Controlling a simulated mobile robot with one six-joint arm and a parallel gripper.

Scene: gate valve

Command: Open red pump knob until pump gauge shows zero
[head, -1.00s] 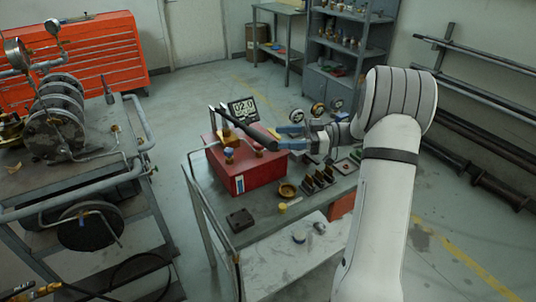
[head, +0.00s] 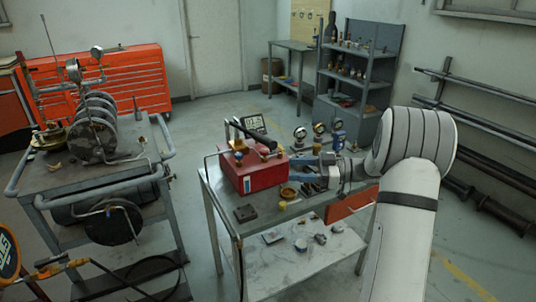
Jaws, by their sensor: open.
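The red pump box (head: 256,178) stands on a grey metal table in the middle of the head view. A black bar-shaped handle (head: 250,133) slants over its top. A digital gauge (head: 253,123) with a dark frame stands behind the box; its reading is too small to make out. Small knobs sit on top of the box, a red one (head: 270,147) near its right side and a blue one (head: 239,156) near the front. My gripper (head: 297,163) reaches in from the right, open, beside the box's right side. Whether it touches the box is unclear.
Small parts and a dark block (head: 245,213) lie on the table (head: 272,222). Several round gauges (head: 319,129) stand behind my gripper. A grey cart (head: 140,176) with a valve assembly stands left. Open floor (head: 190,130) lies behind the table.

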